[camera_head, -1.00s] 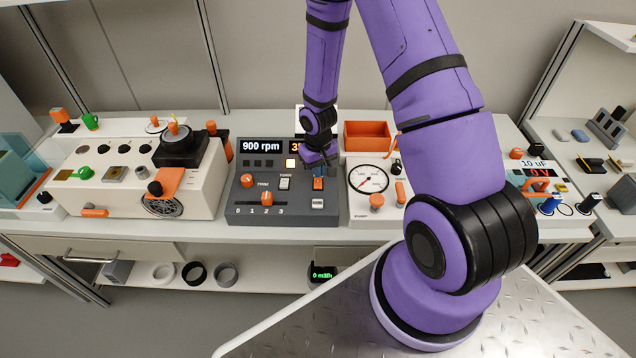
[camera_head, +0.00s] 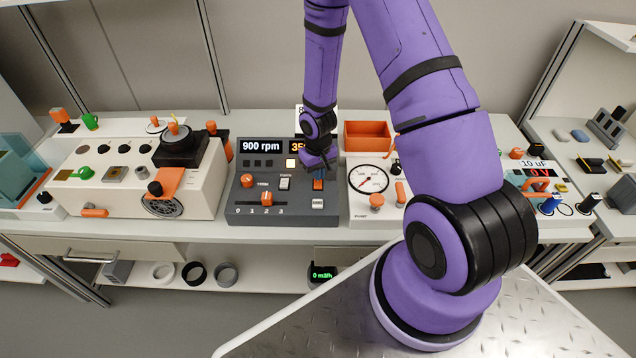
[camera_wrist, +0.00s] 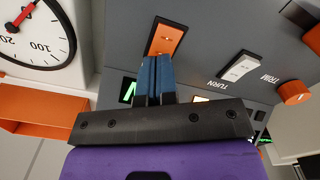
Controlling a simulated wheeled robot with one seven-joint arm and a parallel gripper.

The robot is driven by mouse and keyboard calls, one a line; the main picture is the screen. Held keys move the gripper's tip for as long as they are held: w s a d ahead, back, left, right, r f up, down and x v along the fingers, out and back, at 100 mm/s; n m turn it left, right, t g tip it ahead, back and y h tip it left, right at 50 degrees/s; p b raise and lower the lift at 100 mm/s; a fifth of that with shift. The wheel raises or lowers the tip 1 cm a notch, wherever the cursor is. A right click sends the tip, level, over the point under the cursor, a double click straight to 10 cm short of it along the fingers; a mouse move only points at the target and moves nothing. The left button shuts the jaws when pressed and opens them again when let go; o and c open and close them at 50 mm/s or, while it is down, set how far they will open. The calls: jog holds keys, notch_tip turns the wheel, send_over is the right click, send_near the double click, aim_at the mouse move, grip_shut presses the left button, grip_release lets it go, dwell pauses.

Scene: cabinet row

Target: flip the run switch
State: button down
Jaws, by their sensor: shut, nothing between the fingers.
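The dark grey control panel (camera_head: 245,208) stands on the bench. An orange rocker switch (camera_head: 318,184) is on its right part, and it shows large in the wrist view (camera_wrist: 166,37). Its label is hidden, so I cannot read whether it says run. My gripper (camera_head: 318,174) is at this switch, its blue fingers (camera_wrist: 157,60) shut and empty. In the wrist view the fingertips overlap the switch's near end; I cannot tell whether they touch. A white switch marked TURN (camera_wrist: 240,66) sits beside it, and another white switch (camera_head: 317,203) is below it.
A cream machine (camera_head: 100,190) stands to the left.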

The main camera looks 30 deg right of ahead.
jog(key=shift+f, duration=0.55)
dwell(0.4)
jog(key=shift+r, duration=3.55)
jog(key=shift+r, duration=0.2)
jog(key=s+a+r+t+h, duration=0.1)
jog(key=s+r, duration=0.1)
jog(key=r, duration=1.1)
jog(key=s+a+r+t, duration=0.1)
jog(key=s+r, duration=0.2)
jog(key=r, duration=0.9)
jog(key=s+a+r+t, duration=0.1)
jog(key=s+a+r, duration=0.1)
jog(key=s+r, duration=0.5)
jog(key=s+a+r+t+y, duration=0.1)
jog(key=s+a+r+t, duration=0.1)
jog(key=s+r, duration=0.6)
jog(key=s, duration=0.3)
jog(key=shift+s+a+n, duration=0.3)
jog(key=shift+s+n, duration=0.1)
